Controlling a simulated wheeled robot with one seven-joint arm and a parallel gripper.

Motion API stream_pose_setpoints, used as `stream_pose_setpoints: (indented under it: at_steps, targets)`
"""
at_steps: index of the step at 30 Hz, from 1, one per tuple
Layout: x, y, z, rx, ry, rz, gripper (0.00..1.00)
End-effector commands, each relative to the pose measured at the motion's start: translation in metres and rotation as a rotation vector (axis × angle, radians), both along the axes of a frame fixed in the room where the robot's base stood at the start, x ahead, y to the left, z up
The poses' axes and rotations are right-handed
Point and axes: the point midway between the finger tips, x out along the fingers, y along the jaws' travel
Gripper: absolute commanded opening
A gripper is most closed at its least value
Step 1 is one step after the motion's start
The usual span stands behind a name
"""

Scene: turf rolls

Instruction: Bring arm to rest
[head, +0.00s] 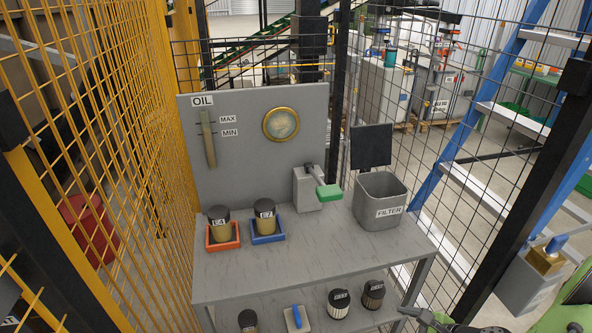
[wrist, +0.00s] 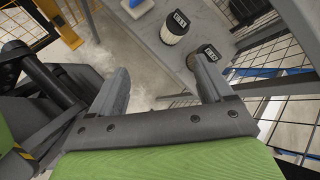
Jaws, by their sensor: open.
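My gripper (wrist: 160,68) is open in the wrist view, its two grey fingers spread with nothing between them. Bare floor and part of the bench's lower shelf show beyond the fingertips. In the head view, part of my green and dark arm (head: 572,305) enters at the lower right corner. A grey and green piece at the bottom edge there seems to be the gripper end, beside the bench's right front corner. The rest of the arm is out of the picture.
The grey bench (head: 330,250) holds canisters in a red tray (head: 222,243) and a blue tray (head: 266,239), and a FILTER bin (head: 380,215). More canisters stand on the lower shelf (head: 275,310). Yellow fencing (head: 140,130) borders the left; a blue-framed ladder (head: 455,120) is right.

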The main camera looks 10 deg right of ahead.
Motion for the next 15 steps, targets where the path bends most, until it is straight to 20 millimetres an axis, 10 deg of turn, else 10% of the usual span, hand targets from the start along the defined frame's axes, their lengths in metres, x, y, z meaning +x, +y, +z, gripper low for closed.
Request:
stream_pose_setpoints:
  at_steps: [8, 15]
  targets:
    - [0.008, 0.078, 0.107, -0.548, 0.012, 0.770, 0.80]
    - [-0.030, 0.142, 0.213, -1.061, -0.070, 1.340, 0.80]
